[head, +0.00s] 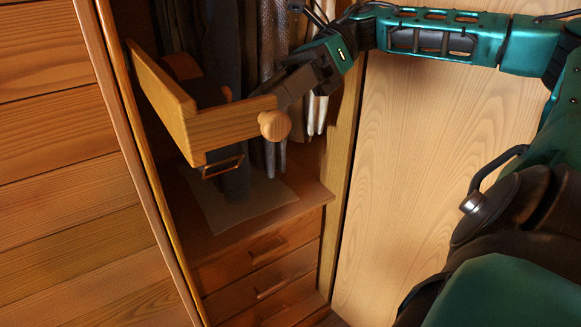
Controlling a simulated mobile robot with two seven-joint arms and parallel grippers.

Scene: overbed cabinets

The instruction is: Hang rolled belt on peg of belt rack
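The belt rack (222,128) is a light wooden piece with two boards meeting at a corner, inside the open wardrobe. A round wooden peg (274,126) sticks out at the right end of its front board. A dark brown, curved shape (183,68), apparently the rolled belt, shows behind the boards; the front board hides its lower part. A thin metal buckle-like frame (222,168) hangs just below the rack's corner. My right gripper (279,97) reaches in from the right, just above the peg and against the board's right end. Its fingertips are partly hidden. My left gripper is out of view.
Hanging clothes (275,50) fill the wardrobe behind the rack. A shelf (310,196) with a pale sheet (255,208) lies below, above several drawers (268,245). A pale wooden panel (415,160) stands right, and plank wall (60,150) left.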

